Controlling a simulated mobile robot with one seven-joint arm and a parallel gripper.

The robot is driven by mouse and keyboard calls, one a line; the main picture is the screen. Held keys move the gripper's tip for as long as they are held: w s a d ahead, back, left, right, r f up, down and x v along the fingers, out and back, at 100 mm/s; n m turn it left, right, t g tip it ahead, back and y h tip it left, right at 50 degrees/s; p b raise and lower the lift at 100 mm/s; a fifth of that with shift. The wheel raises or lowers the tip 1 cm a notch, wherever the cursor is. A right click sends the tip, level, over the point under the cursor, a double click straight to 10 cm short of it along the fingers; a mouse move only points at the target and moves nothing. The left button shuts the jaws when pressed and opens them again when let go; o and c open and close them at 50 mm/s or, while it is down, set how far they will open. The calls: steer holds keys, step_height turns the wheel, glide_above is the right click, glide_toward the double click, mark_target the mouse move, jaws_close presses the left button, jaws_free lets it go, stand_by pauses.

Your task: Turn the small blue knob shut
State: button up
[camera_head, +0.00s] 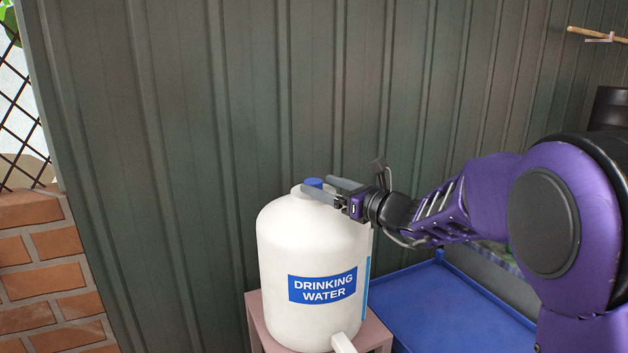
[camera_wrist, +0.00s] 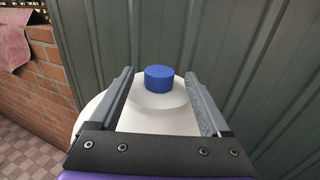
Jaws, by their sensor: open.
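The small blue knob (camera_head: 314,183) sits on top of a white water container (camera_head: 290,245) with a blue "DRINKING WATER" label. In the wrist view the blue knob (camera_wrist: 159,78) stands upright at the middle of the container's white top (camera_wrist: 150,118). My gripper (camera_head: 319,189) is open at the height of the container's top, reaching in from the right. In the wrist view my gripper's two grey fingers (camera_wrist: 160,80) point toward the knob, one on each side, with a clear gap to it on both sides. The head view does not clearly show the knob's lower part.
The container stands on a pinkish stand (camera_head: 377,336). A blue tray-like surface (camera_head: 450,310) lies to its right. A dark corrugated wall (camera_head: 200,130) rises close behind. A brick wall (camera_head: 50,275) is at the left. The space above the container is clear.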

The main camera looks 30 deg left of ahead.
mark_target(319, 184)
steer(key=shift+x, duration=1.65)
jaws_close()
steer(key=shift+f+m+t+b, duration=0.15)
steer(key=shift+m+t+b, duration=0.15)
steer(key=shift+t+b, duration=0.55)
steer(key=shift+h+b, duration=0.3)
steer(key=shift+b, duration=0.35)
steer(key=shift+r+m+t, duration=0.25)
steer(key=shift+m+t, duration=0.1)
steer(key=shift+m, duration=0.15)
jaws_free()
